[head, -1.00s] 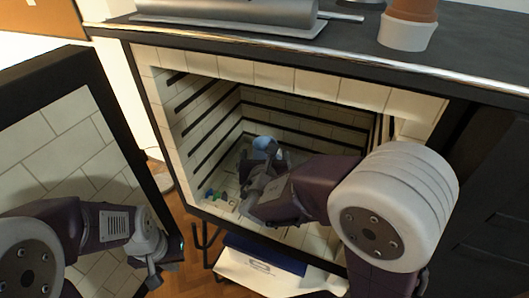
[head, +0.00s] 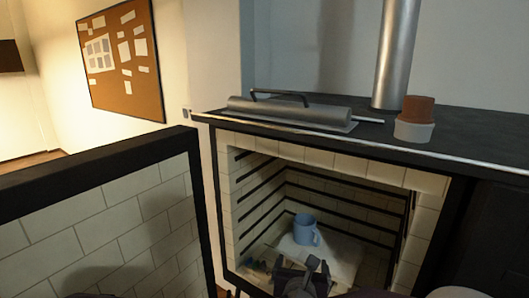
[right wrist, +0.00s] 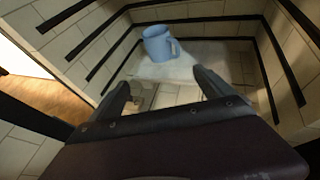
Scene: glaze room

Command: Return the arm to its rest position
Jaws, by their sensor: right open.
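A blue mug (head: 306,230) stands upright on a pale slab (head: 342,258) inside the open tiled kiln (head: 229,205). Its handle points right. The mug also shows in the right wrist view (right wrist: 159,43), beyond the fingertips and apart from them. My right gripper (head: 303,270) is at the kiln opening, in front of the mug, low in the head view. In the right wrist view its two fingers (right wrist: 163,84) are spread with nothing between them. My left gripper is out of view.
The open kiln door (head: 100,215) stands on the left. Small coloured items (head: 259,267) lie on the kiln floor, left of my gripper. A metal cylinder with a handle (head: 290,108) and stacked pots (head: 415,120) sit on the kiln top. A cork board (head: 124,60) hangs behind.

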